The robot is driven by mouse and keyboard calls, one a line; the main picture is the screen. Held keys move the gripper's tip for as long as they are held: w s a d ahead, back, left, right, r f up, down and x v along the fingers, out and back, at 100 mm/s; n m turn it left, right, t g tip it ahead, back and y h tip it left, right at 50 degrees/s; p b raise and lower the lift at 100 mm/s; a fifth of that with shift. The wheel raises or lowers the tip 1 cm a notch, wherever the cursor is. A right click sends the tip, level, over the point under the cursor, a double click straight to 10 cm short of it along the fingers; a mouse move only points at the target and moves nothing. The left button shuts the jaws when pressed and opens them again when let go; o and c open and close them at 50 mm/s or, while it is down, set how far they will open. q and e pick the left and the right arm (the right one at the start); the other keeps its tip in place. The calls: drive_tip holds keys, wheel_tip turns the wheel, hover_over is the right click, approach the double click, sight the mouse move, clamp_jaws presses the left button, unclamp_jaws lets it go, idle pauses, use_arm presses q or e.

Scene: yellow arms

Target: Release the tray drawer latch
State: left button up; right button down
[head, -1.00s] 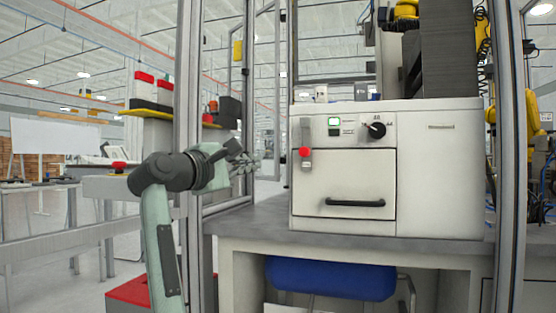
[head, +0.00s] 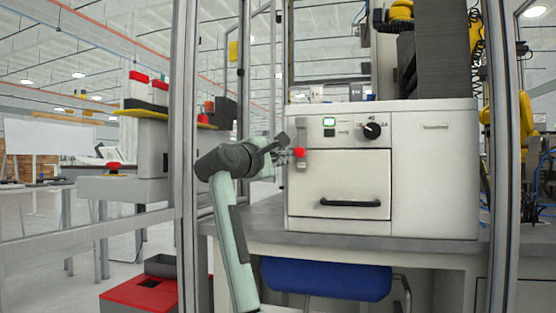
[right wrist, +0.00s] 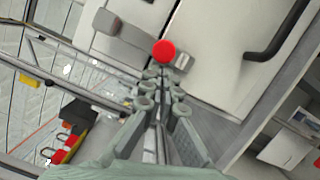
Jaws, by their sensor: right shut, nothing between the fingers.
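The tray drawer (head: 345,178) is a pale front panel in the white machine (head: 435,180), with a black bar handle (head: 350,203). It looks shut. The latch (head: 301,165) is an upright grey bar with a red knob at the drawer's upper left edge. In the right wrist view the latch (right wrist: 128,38) lies slanted, with its red knob (right wrist: 163,51) just beyond the fingertips. My right gripper (head: 283,157) is shut and empty, just left of the knob. Its fingers (right wrist: 163,82) point at the knob; I cannot tell whether they touch it. My left gripper is out of view.
A black dial (head: 371,130) and a green-lit switch (head: 329,122) sit above the drawer. A metal frame post (head: 184,150) stands left of my arm. Space before the drawer is clear.

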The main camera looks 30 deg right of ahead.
drive_tip(key=shift+f, duration=0.1)
idle(0.3)
drive_tip(key=shift+s+d+n, duration=0.15)
drive_tip(key=shift+s+n, duration=0.05)
drive_tip(key=shift+n, duration=0.1)
